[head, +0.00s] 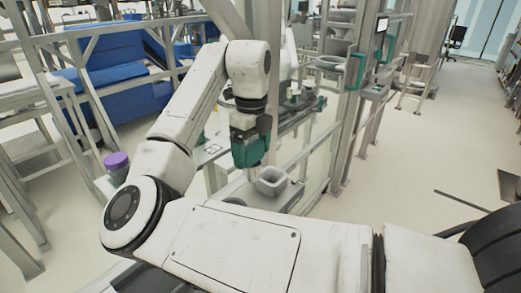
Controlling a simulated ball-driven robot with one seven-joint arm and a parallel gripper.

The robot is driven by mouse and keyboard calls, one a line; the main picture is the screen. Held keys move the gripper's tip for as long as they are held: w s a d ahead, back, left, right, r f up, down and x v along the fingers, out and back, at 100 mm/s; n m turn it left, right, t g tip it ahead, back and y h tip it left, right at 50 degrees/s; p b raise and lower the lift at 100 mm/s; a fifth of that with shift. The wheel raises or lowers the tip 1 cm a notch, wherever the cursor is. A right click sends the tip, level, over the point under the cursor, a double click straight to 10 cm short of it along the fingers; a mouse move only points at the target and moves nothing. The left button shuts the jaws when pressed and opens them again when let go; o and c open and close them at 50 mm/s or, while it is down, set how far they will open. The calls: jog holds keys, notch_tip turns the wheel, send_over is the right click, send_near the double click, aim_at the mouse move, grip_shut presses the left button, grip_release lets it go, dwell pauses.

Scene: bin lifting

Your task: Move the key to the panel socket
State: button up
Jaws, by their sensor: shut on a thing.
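My gripper (252,173), below a teal and dark wrist housing, points down near the middle of the view. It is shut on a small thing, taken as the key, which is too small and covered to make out. A grey open-topped bin (270,187) sits just right of and below the fingers on a low ledge; I cannot tell whether they touch. A metal frame with teal handles and a small screen (382,24) stands to the right, behind the gripper. I cannot make out a socket on it.
A purple-lidded container (117,165) stands at left on a metal frame. A workbench with small items (305,98) lies behind the gripper. Upright posts (345,130) stand close on the right. Floor at right (430,140) is mostly clear.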

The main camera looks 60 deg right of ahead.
jog(key=shift+a+r, duration=0.3)
jog(key=shift+a, duration=0.35)
jog(key=shift+r, duration=0.15)
jog(key=shift+r+p, duration=2.85)
jog(key=shift+p, duration=0.5)
